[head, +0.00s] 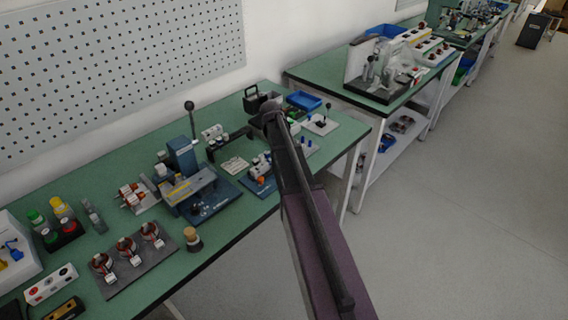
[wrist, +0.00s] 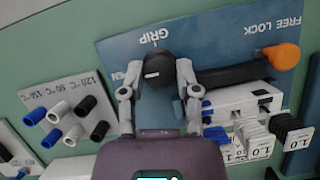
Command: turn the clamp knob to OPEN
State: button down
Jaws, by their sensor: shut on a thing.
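The black clamp knob (wrist: 160,69) sits on a blue plate (wrist: 215,35) in the wrist view. A short white mark on the knob points left, towards a label ending in "EN" that is partly hidden by a finger. The word GRIP stands above the knob, upside down. My gripper (wrist: 158,72) has one finger on each side of the knob and is shut on it. In the head view my arm reaches across the bench, and I cannot make out the knob there.
A black lever with an orange end (wrist: 282,56) lies right of the knob, near the words FREE LOCK. A plate with blue, white and black pegs (wrist: 62,110) is at left. White terminal blocks and tags (wrist: 245,100) crowd the right finger. The green bench (head: 125,190) holds several other fixtures.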

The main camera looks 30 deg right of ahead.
jog(key=shift+s, duration=0.1)
jog(key=shift+c, duration=1.7)
grip_release()
jog(key=shift+m, duration=0.4)
